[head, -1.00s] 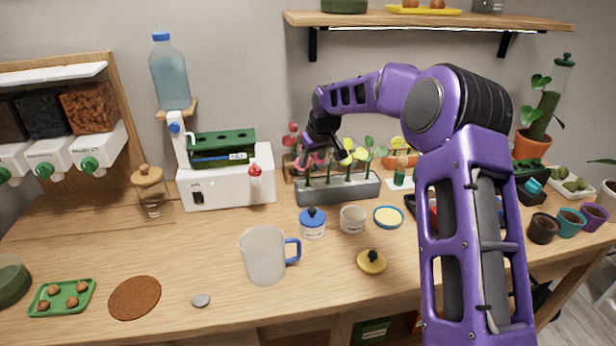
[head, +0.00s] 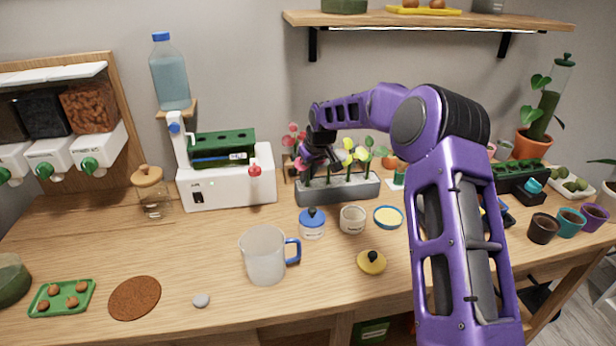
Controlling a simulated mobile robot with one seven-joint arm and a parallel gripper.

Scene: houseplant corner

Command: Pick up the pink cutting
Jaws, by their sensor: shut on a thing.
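The pink cutting (head: 301,164) is among the pink-leaved tops at the left end of the grey planter (head: 338,192) on the workbench. My gripper (head: 318,158) is just above that left end, pointing down among the leaves. Its jaws are shut on a stem there, by its place the pink cutting. The fingertips are small and partly hidden by leaves and by the dark wrist. I cannot tell whether the held stem is still in the planter. More pink tops (head: 293,139) show just left of and behind my wrist. Yellow and green cuttings (head: 358,155) stand to the right.
A white machine with a green rack (head: 225,175) stands left of the planter. A blue-lidded jar (head: 312,224), a small pot (head: 352,219) and a yellow-filled dish (head: 388,217) are in front. A clear jug (head: 264,256) stands nearer. My arm covers part of the bench at right.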

